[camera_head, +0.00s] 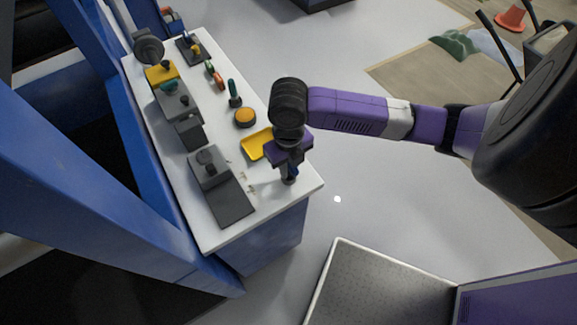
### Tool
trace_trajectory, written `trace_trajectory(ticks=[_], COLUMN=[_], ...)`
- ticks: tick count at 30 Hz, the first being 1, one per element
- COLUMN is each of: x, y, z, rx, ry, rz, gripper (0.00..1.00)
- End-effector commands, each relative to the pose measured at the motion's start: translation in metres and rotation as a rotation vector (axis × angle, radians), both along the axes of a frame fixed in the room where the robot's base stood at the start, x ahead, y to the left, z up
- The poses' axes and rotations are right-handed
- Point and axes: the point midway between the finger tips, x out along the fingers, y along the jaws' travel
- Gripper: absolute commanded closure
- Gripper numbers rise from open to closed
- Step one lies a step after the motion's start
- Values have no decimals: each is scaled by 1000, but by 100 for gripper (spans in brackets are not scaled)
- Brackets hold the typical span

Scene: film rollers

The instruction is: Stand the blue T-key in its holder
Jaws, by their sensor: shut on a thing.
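My gripper (288,172) points down over the near right corner of the white-topped bench. It is shut on the blue T-key (293,168), of which only a small dark blue part shows between the fingers. The rest of the key is hidden by the gripper, so its tilt cannot be told. I cannot tell whether it touches the bench top. I cannot pick out the key's holder for sure.
The white bench top (228,232) carries a yellow tray (256,144) beside my gripper, an orange round button (246,117), a green-handled tool (234,93) and a dark grey block with a flat plate (232,203). Open floor lies right of the bench.

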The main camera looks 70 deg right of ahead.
Motion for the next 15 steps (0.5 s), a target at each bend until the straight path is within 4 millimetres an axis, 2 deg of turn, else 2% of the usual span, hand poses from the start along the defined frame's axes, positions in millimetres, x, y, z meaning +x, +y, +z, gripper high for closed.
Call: trace_trajectory(ticks=[5,6,9,15], x=[0,0,0,0], y=[0,0,0,0], z=[0,0,0,0], rx=[1,1,1,0], ry=[-1,-1,-1,0], rz=[0,0,0,0], gripper=[100,76,57,57])
